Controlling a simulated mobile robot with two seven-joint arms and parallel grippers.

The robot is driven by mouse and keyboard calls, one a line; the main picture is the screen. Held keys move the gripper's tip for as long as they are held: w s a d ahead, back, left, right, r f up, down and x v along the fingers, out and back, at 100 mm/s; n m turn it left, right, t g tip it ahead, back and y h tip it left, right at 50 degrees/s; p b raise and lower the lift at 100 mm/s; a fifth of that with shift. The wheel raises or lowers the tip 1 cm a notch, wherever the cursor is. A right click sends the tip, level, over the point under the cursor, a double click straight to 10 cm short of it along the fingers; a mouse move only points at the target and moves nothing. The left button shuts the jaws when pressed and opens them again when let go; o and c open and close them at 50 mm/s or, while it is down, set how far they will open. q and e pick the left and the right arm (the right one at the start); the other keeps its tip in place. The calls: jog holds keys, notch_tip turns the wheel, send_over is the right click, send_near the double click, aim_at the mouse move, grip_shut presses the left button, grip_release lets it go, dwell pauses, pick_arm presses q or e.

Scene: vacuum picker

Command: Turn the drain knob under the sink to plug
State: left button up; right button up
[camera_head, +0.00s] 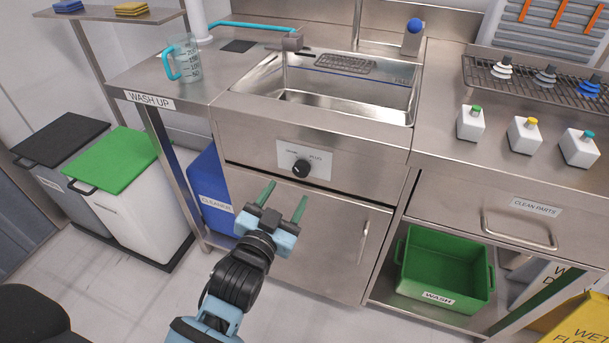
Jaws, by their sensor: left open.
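The drain knob (301,168) is a round black dial on a white plate (318,157) on the steel front below the sink (345,97). The plate has a label on each side; the right one appears to read PLUG. The knob's exact pointing direction is too small to tell. My left gripper (284,193) is open and empty, with two green fingers pointing up toward the panel. It is below and slightly left of the knob, apart from it in the picture. My right gripper is not in view.
A cabinet door with a vertical handle (364,242) is behind my left gripper. A blue cleaner bin (212,195) stands left, a green wash crate (445,268) on the lower right shelf. A drawer handle (518,233) sticks out at right. A measuring jug (186,62) stands on the counter.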

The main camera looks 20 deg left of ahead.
aim_at(300, 171)
pick_arm(q)
jog(key=shift+w, duration=0.15)
jog(key=w+b, duration=0.1)
jog(key=w, duration=0.5)
jog(key=shift+w+d, duration=0.1)
jog(key=shift+w, duration=0.65)
jog(key=shift+c, duration=0.4)
jog(key=c, duration=0.9)
